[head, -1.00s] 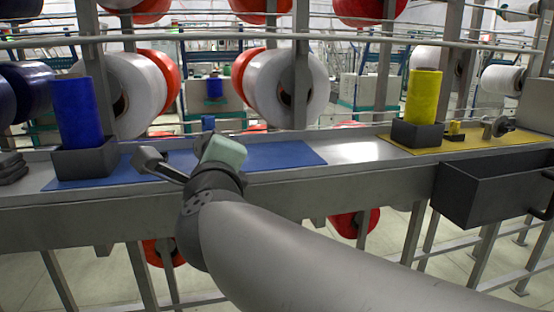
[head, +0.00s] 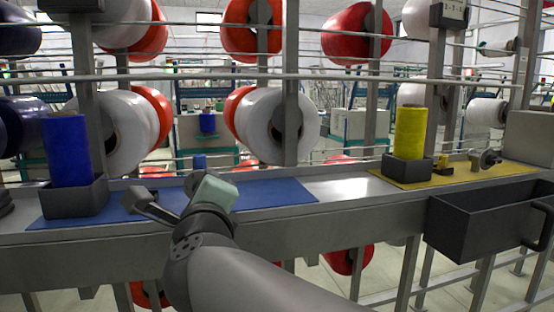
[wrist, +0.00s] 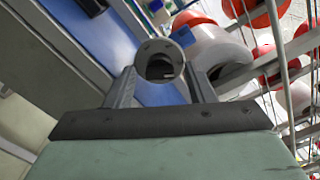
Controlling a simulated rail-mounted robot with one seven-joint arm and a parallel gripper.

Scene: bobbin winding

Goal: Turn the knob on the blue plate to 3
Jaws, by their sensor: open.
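The blue plate (head: 275,194) lies flat on the grey ledge, left of centre in the head view. My gripper (head: 212,192) is over its middle part and hides what stands behind it. In the wrist view, a round grey part with a dark hollow face (wrist: 160,62), apparently the knob, shows between the two open fingers of my gripper (wrist: 161,84). I cannot tell whether the fingers touch it. No numbers or pointer mark are readable. The blue plate also shows in the wrist view (wrist: 118,40).
A blue bobbin (head: 67,150) stands in a dark holder (head: 75,200) on the plate's left. A small blue cylinder (head: 200,162) shows behind my gripper. The yellow plate (head: 440,176) with a yellow bobbin (head: 410,133) is at right. A dark bin (head: 480,228) hangs in front. Rails and large spools stand behind.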

